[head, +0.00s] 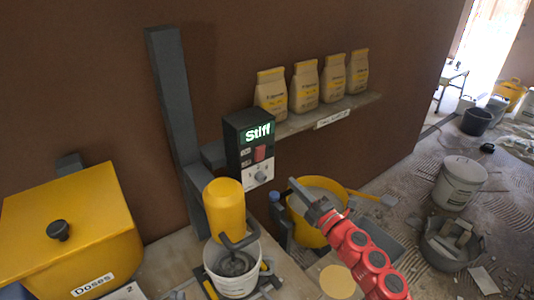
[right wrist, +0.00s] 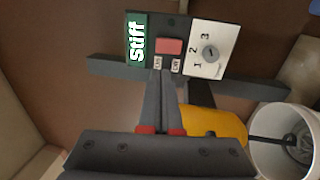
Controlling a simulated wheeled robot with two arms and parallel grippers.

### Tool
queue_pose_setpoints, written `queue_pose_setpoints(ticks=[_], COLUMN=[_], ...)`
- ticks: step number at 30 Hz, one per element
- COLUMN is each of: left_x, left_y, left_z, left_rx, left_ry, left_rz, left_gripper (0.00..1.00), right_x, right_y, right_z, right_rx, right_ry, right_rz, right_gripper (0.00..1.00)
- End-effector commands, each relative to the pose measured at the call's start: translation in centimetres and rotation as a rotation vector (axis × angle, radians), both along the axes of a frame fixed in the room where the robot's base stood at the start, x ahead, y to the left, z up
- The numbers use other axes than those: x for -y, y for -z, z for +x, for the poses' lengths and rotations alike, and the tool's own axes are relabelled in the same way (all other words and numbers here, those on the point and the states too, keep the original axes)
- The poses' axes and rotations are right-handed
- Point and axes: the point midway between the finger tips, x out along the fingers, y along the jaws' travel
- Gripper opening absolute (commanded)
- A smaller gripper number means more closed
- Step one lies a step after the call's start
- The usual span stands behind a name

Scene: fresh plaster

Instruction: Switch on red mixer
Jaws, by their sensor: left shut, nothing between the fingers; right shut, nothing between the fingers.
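The mixer's control box (head: 249,148) hangs on a dark post, with a lit green "Stiff" display, a red switch (head: 260,153) and a dial (head: 261,177). The mixer body (head: 224,208) looks yellow, not red, above a white bucket (head: 232,284) with its stirrer inside. In the right wrist view, the red switch (right wrist: 169,47) has small On and Off labels beside it, and the dial (right wrist: 210,53) is marked 1, 2, 3. My right gripper (head: 296,187) is shut and empty, right of and below the box, apart from it. My left gripper is out of view.
A yellow bin (head: 70,228) labelled Doses stands at the left. A shelf (head: 350,108) with several paper bags is on the wall. A yellow bucket (head: 300,230) stands behind my right gripper. Buckets and tubs stand on the floor at right.

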Motion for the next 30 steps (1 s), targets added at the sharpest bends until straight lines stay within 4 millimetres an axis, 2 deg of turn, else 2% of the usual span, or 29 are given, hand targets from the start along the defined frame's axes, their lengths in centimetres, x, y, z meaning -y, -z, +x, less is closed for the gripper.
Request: queue_pose_setpoints(ticks=[8,13,30], left_x=[0.0,0.0,0.0], left_y=[0.1,-0.5,-4.2], left_z=[0.0,0.0,0.0], left_rx=[0.0,0.0,0.0], left_ry=[0.0,0.0,0.0], left_rz=[0.0,0.0,0.0], left_gripper=[0.0,0.0,0.0], right_x=[0.0,-0.6,-6.1], right_y=[0.1,-0.4,-1.9], right_z=[0.0,0.9,8.4], right_rx=[-0.001,0.0,-0.004], right_ry=[0.001,0.001,0.001], right_rz=[0.0,0.003,0.007], right_gripper=[0.0,0.0,0.0])
